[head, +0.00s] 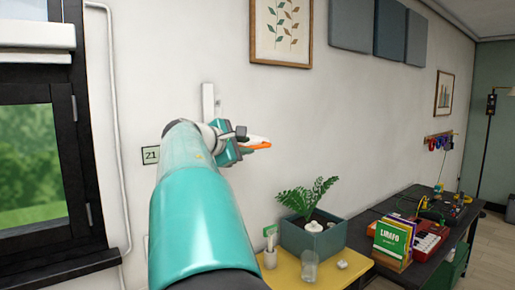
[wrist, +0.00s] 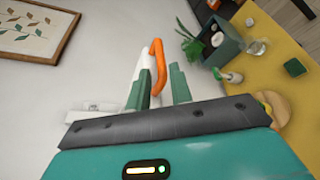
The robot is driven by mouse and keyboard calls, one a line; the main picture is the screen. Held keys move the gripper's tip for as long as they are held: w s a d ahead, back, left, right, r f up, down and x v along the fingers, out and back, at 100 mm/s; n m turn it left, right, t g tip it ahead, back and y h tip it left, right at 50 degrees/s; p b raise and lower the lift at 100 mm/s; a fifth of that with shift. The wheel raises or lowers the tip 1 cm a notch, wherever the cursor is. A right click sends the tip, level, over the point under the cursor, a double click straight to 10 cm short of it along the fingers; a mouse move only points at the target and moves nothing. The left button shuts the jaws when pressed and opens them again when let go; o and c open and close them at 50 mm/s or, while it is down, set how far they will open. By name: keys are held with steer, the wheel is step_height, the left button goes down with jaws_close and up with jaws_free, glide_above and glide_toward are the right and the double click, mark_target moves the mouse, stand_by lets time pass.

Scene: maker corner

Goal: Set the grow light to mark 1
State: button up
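A white vertical rail (head: 208,103) is fixed to the wall; its end shows in the wrist view (wrist: 95,107) with small, unreadable markings. A white part (wrist: 137,68) and an orange loop-shaped handle (wrist: 158,65) stick out by it, apparently the grow light; the orange part also shows in the head view (head: 257,146). My gripper (head: 240,145) is at the rail's lower part. Its two green fingers (wrist: 160,88) lie on either side of the orange handle's near end. Whether they press on it is unclear. My arm and gripper hide the rail's lower part.
Below, a yellow table (head: 290,275) holds a planter with a fern (head: 312,238), a glass (head: 309,267) and small items. A dark bench (head: 390,212) with books and tools stands to the right. A window (head: 35,160) is at left, and a number plate (head: 150,155) is on the wall.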

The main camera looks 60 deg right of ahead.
mark_target(254, 146)
steer(key=x, duration=0.7)
steer(key=shift+d, duration=0.1)
jaws_close()
